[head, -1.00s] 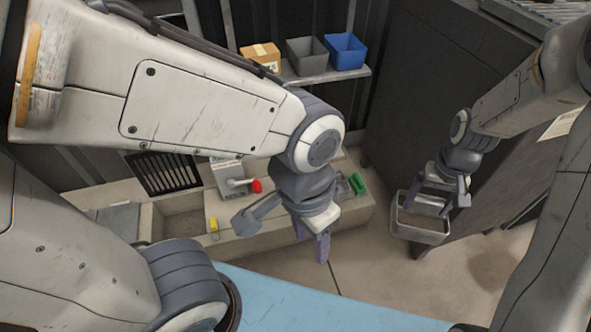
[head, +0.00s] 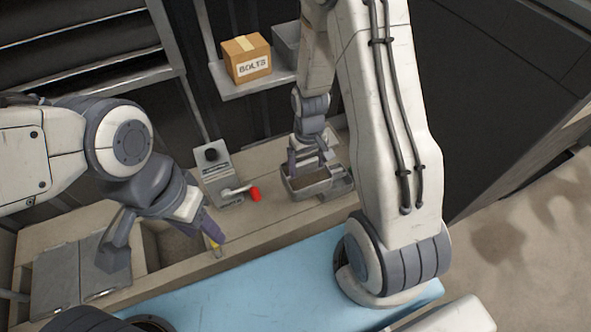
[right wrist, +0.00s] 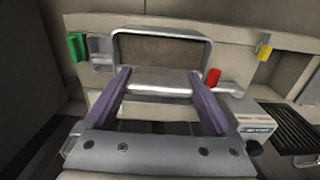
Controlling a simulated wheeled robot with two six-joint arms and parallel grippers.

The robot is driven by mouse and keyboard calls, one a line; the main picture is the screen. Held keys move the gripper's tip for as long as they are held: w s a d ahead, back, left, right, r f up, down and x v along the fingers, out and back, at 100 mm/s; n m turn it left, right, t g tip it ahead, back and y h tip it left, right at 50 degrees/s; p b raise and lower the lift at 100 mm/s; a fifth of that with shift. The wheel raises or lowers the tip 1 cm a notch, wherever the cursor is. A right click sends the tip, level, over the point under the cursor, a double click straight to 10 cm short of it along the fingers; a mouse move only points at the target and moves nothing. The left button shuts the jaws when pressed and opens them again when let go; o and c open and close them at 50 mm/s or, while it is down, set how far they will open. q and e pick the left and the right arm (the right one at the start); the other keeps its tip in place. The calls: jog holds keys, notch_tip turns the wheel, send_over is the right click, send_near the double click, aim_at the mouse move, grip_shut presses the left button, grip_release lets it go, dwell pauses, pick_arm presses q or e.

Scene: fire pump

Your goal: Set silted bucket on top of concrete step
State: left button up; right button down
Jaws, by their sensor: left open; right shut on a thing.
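The silted bucket (head: 311,194) is a grey metal box with brown silt inside. My right gripper (head: 308,164) is shut on it, with fingers pointing down at its near-upright rim. In the right wrist view the bucket (right wrist: 160,87) sits between the two purple fingers. The concrete step (head: 280,217) is a long pale ledge. The bucket appears over its right part; I cannot tell whether it touches the top. My left gripper (head: 163,236) is open and empty above the left part of the step, near an open recess.
A grey lever box with a red handle (head: 254,193) stands on the step left of the bucket. A yellow tag (head: 216,244) and a metal hatch (head: 85,272) are further left. Behind, a shelf holds a BOLTS box (head: 246,58) and a grey bin (head: 285,43).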

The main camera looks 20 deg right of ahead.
aim_at(321, 192)
jog(key=s+f, duration=0.1)
jog(key=f, duration=0.1)
jog(key=s+d+f, duration=0.1)
jog(key=s+f, duration=0.1)
jog(key=f, duration=0.1)
jog(key=s+d+f, duration=0.1)
jog(key=s+f, duration=0.1)
jog(key=shift+s+d+f, duration=0.1)
jog(key=shift+s+f, duration=0.1)
jog(key=shift+f, duration=0.05)
jog(key=shift+w+a+f+b, duration=0.85)
jog(key=shift+w+f+b, duration=0.35)
jog(key=shift+w+f, duration=0.6)
jog(key=shift+w+a+f+b, duration=0.85)
jog(key=shift+w+f+b, duration=0.35)
jog(key=shift+w+f, duration=0.5)
jog(key=shift+w+a+f+b, duration=0.85)
jog(key=shift+w+f+b, duration=0.35)
jog(key=shift+w+f, duration=0.6)
jog(key=shift+s+f, duration=0.25)
jog(key=shift+s, duration=0.05)
jog(key=shift+f, duration=0.1)
grip_release()
